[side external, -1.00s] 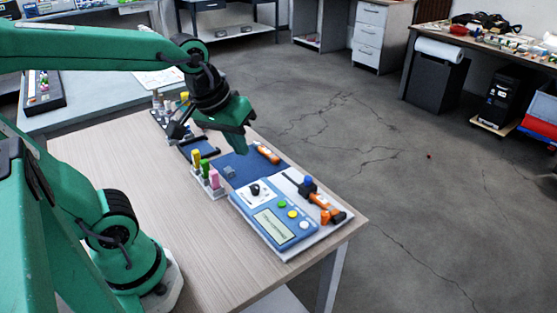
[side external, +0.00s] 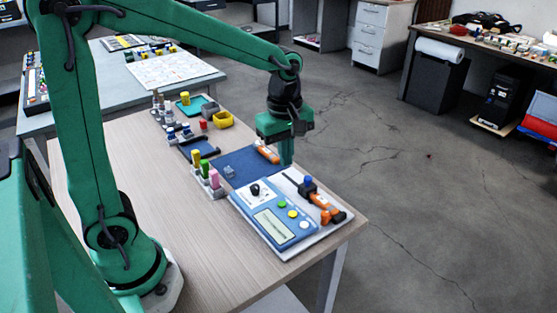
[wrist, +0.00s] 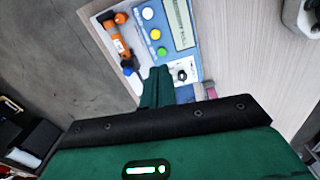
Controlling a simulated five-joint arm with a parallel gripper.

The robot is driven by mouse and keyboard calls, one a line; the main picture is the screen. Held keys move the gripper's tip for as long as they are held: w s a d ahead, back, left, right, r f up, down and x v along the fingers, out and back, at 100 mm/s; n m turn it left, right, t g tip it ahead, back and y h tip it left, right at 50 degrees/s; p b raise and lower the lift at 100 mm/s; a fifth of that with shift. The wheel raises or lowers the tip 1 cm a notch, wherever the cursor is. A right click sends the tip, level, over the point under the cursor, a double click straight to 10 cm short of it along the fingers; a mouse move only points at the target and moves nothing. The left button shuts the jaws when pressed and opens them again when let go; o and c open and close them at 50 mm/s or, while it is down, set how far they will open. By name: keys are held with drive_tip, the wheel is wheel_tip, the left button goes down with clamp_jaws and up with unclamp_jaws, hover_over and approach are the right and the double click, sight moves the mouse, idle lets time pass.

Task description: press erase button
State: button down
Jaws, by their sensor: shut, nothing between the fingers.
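A blue instrument box (side external: 248,211) with a display (side external: 273,225) and a black knob (side external: 255,190) lies on the table's near right part. Its face has a green button (side external: 282,204), a yellow button (side external: 292,214) and a white button (side external: 304,224). No label is readable, so I cannot tell which is the erase button. My gripper (side external: 286,161) is shut and empty, pointing down above the blue mat, beyond the box. In the wrist view, its fingers (wrist: 157,84) appear beside the knob, below the green button (wrist: 161,51), the yellow button (wrist: 155,34) and the white button (wrist: 147,13).
An orange and black tool (side external: 325,209) lies right of the box. Another orange tool (side external: 267,154) is on the blue mat (side external: 240,170). A rack of coloured pegs (side external: 208,182) stands left of the box.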

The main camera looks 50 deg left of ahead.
sight(289, 213)
drive_tip(key=shift+w+d+f+n, duration=0.15)
drive_tip(key=shift+w+f+n, duration=0.4)
drive_tip(key=shift+n, duration=0.15)
drive_tip(key=shift+f, duration=0.1)
wheel_tip(289, 213, down, 14)
drive_tip(key=shift+d+r, duration=0.1)
idle(0.7)
drive_tip(key=shift+f+g, duration=0.3)
drive_tip(key=shift+f, duration=0.75)
drive_tip(key=shift+r, duration=0.1)
wheel_tip(289, 213, up, 15)
drive_tip(key=shift+w, duration=0.35)
drive_tip(key=shift+r, duration=0.15)
idle(0.7)
